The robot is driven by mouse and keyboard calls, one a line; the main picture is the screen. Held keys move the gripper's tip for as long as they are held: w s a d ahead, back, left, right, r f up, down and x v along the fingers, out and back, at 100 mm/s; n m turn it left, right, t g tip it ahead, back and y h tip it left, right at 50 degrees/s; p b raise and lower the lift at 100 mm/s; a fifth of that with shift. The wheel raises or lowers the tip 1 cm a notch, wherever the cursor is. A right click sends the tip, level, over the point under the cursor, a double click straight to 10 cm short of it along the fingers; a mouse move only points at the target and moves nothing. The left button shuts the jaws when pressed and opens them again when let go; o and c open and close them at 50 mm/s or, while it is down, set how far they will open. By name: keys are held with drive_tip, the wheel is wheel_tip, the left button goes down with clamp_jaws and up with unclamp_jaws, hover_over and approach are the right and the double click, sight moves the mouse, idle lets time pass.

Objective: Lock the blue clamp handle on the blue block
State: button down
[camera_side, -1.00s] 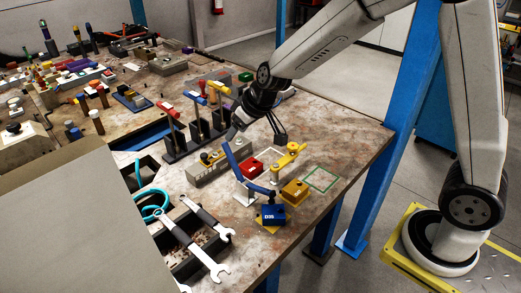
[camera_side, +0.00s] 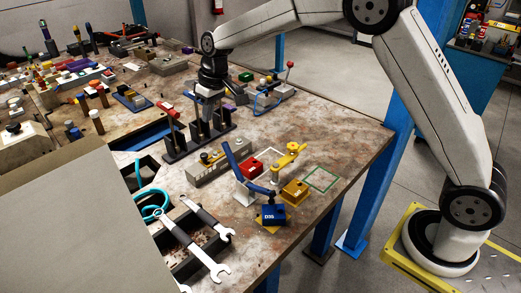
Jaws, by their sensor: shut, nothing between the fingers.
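The blue clamp handle (camera_side: 230,158) stands raised and tilted at the front middle of the table. Its blue arm (camera_side: 260,189) reaches right toward the blue block (camera_side: 273,214), which is marked with small white lettering and sits near the table's front edge on a yellow piece. I cannot tell whether the arm's tip touches the block. My gripper (camera_side: 207,112) points down at the dark rack of upright levers, behind and left of the blue clamp and clear of it. It is shut and empty, with its fingertips partly lost among the levers.
The dark rack (camera_side: 182,152) holds several levers, with red and purple tops visible. A grey box (camera_side: 208,170), a red block (camera_side: 251,168), a yellow clamp (camera_side: 290,155) and a yellow block (camera_side: 294,192) stand around the blue clamp. Wrenches (camera_side: 190,245) lie front left. Bare table lies at right.

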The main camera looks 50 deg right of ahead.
sight(233, 163)
drive_tip(key=shift+w+d+r+g+h, duration=0.2)
drive_tip(key=shift+w+r+g+h, duration=0.15)
drive_tip(key=shift+w+g, duration=0.15)
drive_tip(key=shift+w+d+r+g+h, duration=0.15)
drive_tip(key=shift+w+r+g+h, duration=0.15)
drive_tip(key=shift+w+g, duration=0.15)
drive_tip(key=shift+f, duration=0.1)
drive_tip(key=s+f, duration=0.3)
drive_tip(key=f, duration=0.5)
drive_tip(key=shift+s+f, duration=0.25)
drive_tip(key=shift+s, duration=0.1)
